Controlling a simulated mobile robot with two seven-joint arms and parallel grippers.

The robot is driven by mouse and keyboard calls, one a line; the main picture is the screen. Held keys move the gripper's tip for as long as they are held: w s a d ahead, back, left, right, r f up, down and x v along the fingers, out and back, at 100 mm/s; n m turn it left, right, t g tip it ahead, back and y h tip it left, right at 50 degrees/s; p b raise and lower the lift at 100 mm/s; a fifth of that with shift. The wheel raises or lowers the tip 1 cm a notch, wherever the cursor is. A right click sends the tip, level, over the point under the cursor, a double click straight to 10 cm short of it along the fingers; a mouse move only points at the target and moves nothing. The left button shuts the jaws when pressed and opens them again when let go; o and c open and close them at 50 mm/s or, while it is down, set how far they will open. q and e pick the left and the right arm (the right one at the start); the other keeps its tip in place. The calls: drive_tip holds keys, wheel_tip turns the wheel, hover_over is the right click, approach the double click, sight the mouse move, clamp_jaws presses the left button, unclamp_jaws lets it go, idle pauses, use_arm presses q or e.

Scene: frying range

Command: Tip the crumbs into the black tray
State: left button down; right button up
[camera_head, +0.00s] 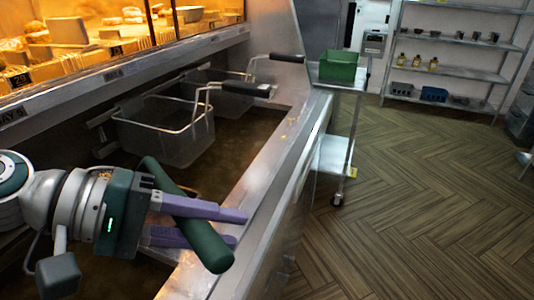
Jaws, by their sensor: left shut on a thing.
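My left gripper (238,228) has long purple fingers and reaches in from the left over the near part of the fryer. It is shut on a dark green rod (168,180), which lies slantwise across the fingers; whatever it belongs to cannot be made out. A few small orange specks, perhaps crumbs (291,121), lie on the fryer's steel rim. I cannot make out a black tray. My right gripper is not in view.
Wire fry baskets (165,143) with dark handles hang over the oil in the fryer (262,178). A trolley (337,157) with a green bin (338,66) stands beyond the fryer's far end. Shelves (455,50) stand at the back. The wooden floor at right is clear.

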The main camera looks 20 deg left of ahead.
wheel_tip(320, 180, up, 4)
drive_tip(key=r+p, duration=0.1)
drive_tip(key=p, duration=0.3)
use_arm(q)
drive_tip(key=w+d+f+n+g+y+b, duration=0.2)
drive_tip(key=w+d+f+g+y+b, duration=0.1)
drive_tip(key=w+f+g+y+b, duration=0.2)
drive_tip(key=shift+w+d+f+g+b, duration=0.35)
drive_tip(key=shift+w+f+g+b, duration=0.25)
drive_tip(key=shift+f+g, duration=0.4)
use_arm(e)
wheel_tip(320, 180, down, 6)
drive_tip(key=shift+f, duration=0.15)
use_arm(q)
drive_tip(key=shift+s, duration=0.1)
